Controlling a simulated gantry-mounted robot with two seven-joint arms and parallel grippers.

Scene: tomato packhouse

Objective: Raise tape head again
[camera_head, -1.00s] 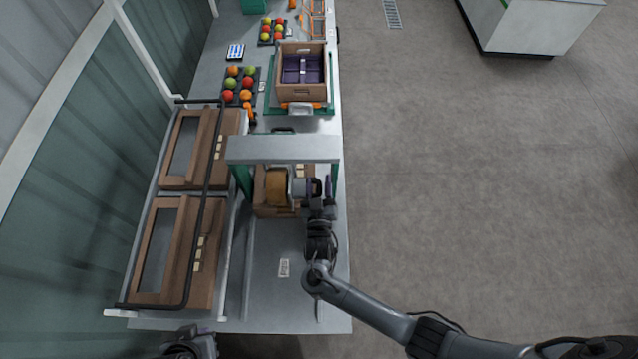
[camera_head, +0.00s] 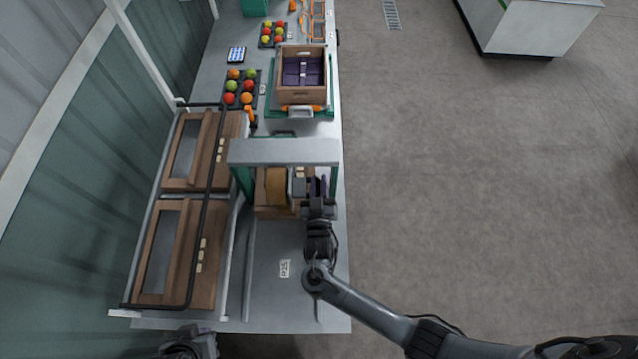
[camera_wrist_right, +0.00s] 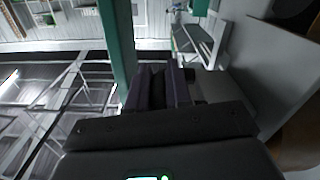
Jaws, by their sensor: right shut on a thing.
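The handle is mostly hidden by the fingers. In the right wrist view the fingers (camera_wrist_right: 158,88) are close together beside the grey body (camera_wrist_right: 262,75). A brown carton (camera_head: 275,212) lies below the tape head, partly covered. My left gripper (camera_head: 190,344) shows only partly at the bottom edge; its fingers are unclear.
Flat brown cartons lie in a dark-railed rack (camera_head: 208,215) on the left. A crate (camera_head: 302,97) with purple contents stands farther back, beside a tray of tomatoes (camera_head: 241,90). A green post (camera_wrist_right: 117,40) is close to the right fingers. The front bench surface (camera_head: 275,290) is mostly clear.

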